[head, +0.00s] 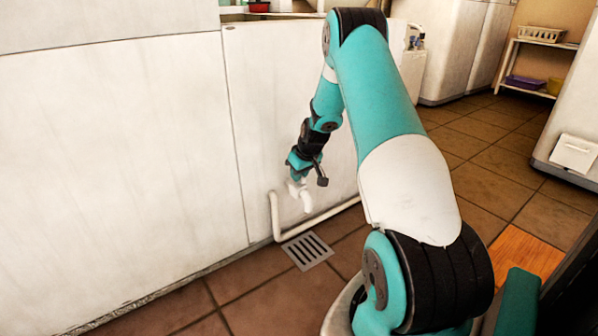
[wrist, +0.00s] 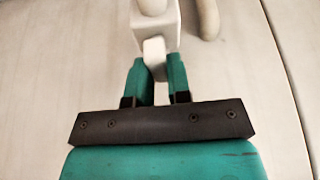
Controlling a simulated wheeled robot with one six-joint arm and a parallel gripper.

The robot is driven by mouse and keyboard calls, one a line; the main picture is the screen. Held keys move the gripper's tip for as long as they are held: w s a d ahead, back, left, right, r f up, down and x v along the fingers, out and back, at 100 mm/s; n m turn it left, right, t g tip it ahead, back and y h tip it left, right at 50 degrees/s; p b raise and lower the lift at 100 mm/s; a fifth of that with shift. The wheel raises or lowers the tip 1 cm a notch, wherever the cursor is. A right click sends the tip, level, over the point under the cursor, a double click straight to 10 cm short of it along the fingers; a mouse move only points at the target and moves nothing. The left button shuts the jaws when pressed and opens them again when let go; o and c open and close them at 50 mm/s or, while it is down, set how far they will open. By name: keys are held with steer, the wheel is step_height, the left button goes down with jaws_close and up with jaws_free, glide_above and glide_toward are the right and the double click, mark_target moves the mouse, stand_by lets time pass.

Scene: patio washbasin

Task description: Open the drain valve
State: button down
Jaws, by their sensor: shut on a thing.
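In the wrist view, the white drain valve (wrist: 153,38) shows at the top middle, with a blocky body and a short lever (wrist: 155,58) pointing down towards my gripper. My gripper (wrist: 155,76) has its two teal fingers on either side of this lever, shut on it. In the head view, the valve (head: 306,200) is a small white piece low in front of the pale panel, just below my gripper (head: 294,180). The arm and gripper hide part of it there, and the handle's exact angle cannot be told.
A white pipe (head: 275,215) bends down and runs along the foot of the panel (head: 180,130). A metal floor grate (head: 307,250) lies below the valve. Brown floor tiles (head: 270,300) are clear in front. A shelf (head: 540,70) stands at the far right.

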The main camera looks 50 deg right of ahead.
steer(key=n+p, duration=0.1)
steer(key=p, duration=0.1)
steer(key=n+y+p, duration=0.1)
steer(key=n+p, duration=0.1)
steer(key=shift+r, duration=0.25)
steer(key=n+y+p, duration=0.1)
steer(key=n+p, duration=0.1)
steer(key=n+y+p, duration=0.1)
steer(key=n, duration=0.2)
steer(key=shift+d+f+n+g+p, duration=0.1)
steer(key=shift+f+n+g+p, duration=0.05)
steer(key=shift+n+g+p, duration=0.2)
steer(key=n, duration=0.2)
steer(key=n+g+y, duration=0.1)
steer(key=n, duration=0.1)
steer(key=shift+w+f+n+y+p, duration=0.1)
steer(key=shift+n+y+p, duration=0.2)
steer(key=shift+p, duration=0.1)
steer(key=shift+n+g+y, duration=0.3)
steer(key=shift+n+g, duration=0.65)
steer(key=shift+n, duration=1)
steer(key=c, duration=1.1)
jaws_free()
steer(key=shift+o, duration=0.2)
